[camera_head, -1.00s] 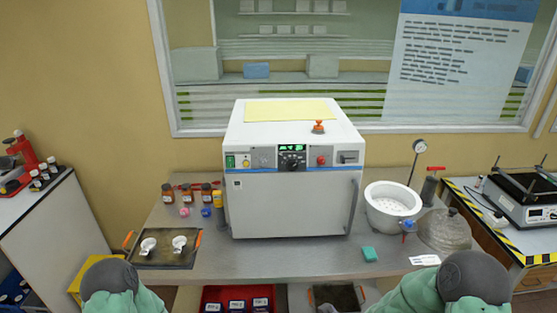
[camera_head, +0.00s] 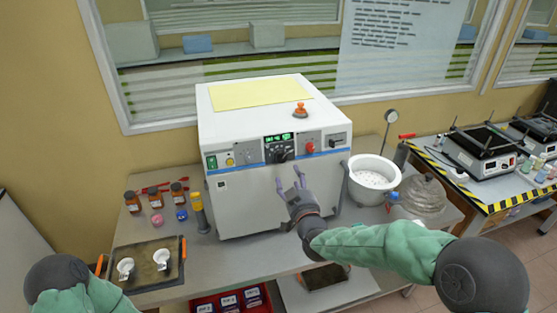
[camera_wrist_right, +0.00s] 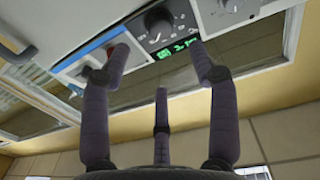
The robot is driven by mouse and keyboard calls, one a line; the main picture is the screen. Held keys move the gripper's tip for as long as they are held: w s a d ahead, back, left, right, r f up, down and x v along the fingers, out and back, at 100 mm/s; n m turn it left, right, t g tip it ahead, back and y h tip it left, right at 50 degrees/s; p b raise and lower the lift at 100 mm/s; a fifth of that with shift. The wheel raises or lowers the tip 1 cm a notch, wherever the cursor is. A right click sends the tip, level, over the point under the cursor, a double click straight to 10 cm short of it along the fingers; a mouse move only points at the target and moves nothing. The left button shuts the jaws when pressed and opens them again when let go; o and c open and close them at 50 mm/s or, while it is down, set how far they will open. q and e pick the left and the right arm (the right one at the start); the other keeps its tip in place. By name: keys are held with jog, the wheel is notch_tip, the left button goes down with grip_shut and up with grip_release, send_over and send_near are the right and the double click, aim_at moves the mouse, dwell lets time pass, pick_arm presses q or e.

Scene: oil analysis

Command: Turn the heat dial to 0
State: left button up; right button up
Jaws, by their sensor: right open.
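The white oven (camera_head: 275,205) stands on the metal bench. Its black heat dial (camera_head: 281,156) is on the front panel, below a green-lit display (camera_head: 278,138). My right gripper (camera_head: 289,176) is open and empty, in front of the oven just below the dial, apart from it as far as I can tell. In the right wrist view the dial (camera_wrist_right: 158,19) is at the top, beyond the open gripper (camera_wrist_right: 159,50). I cannot read the dial's setting. My left gripper is out of view.
A red button (camera_head: 309,148) and a dark switch (camera_head: 337,141) sit right of the dial. A white pot (camera_head: 374,177) stands right of the oven. Brown bottles (camera_head: 155,196) and a dark tray (camera_head: 146,278) are to the left.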

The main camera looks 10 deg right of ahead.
aim_at(282, 160)
jog(key=w, duration=1)
jog(key=shift+f, duration=0.1)
jog(key=c, duration=1.1)
